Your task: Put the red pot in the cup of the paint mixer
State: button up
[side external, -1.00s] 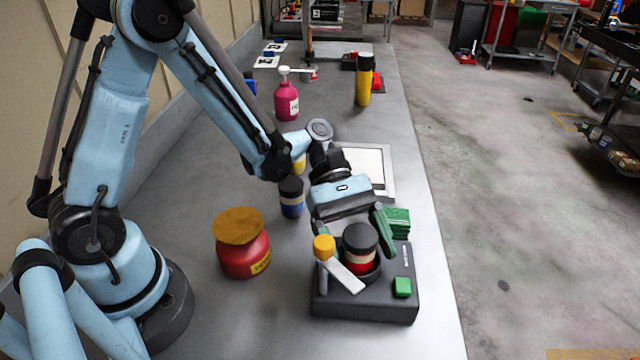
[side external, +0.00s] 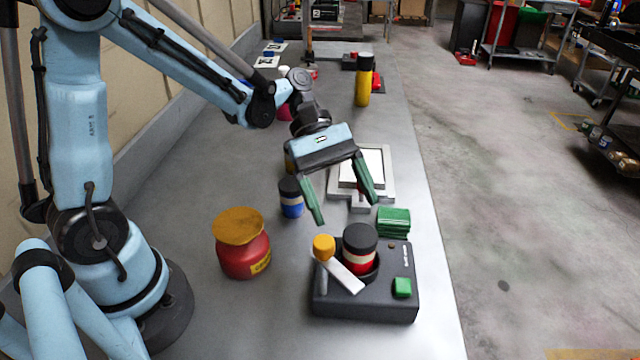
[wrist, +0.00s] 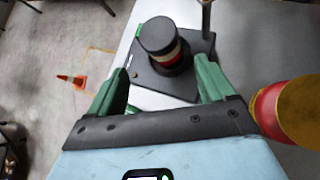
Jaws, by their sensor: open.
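The red pot (side external: 359,266), with a black lid and a pale band, stands upright in the cup (side external: 372,277) of the paint mixer (side external: 340,305). The mixer is a dark grey box with a green button and a pale lever with a yellow knob. My gripper (side external: 347,210) is open and empty, above and behind the mixer, clear of the pot. In the wrist view the pot (wrist: 168,57) shows beyond and between the green fingers (wrist: 158,90). The pot's bottom is hidden inside the cup.
A large red jar with a yellow-brown lid (side external: 241,243) stands left of the mixer. A blue pot with a dark lid (side external: 291,197) stands behind it. A green block (side external: 394,221) lies behind the mixer. A framed panel (side external: 380,165) and a yellow bottle (side external: 363,85) are farther back.

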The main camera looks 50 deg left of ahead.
jog(key=shift+s+a+r+m+t+y, duration=0.2)
jog(key=shift+s+a+m+t+y, duration=0.05)
jog(key=shift+m+t+y, duration=0.3)
jog(key=s+a+r+m+t+y, duration=0.2)
jog(key=a+m+t+y, duration=0.6)
jog(key=m, duration=0.4)
jog(key=shift+s+a+r+y, duration=0.2)
jog(key=shift+a+y, duration=0.35)
jog(key=shift+a, duration=0.45)
jog(key=shift+c, duration=0.5)
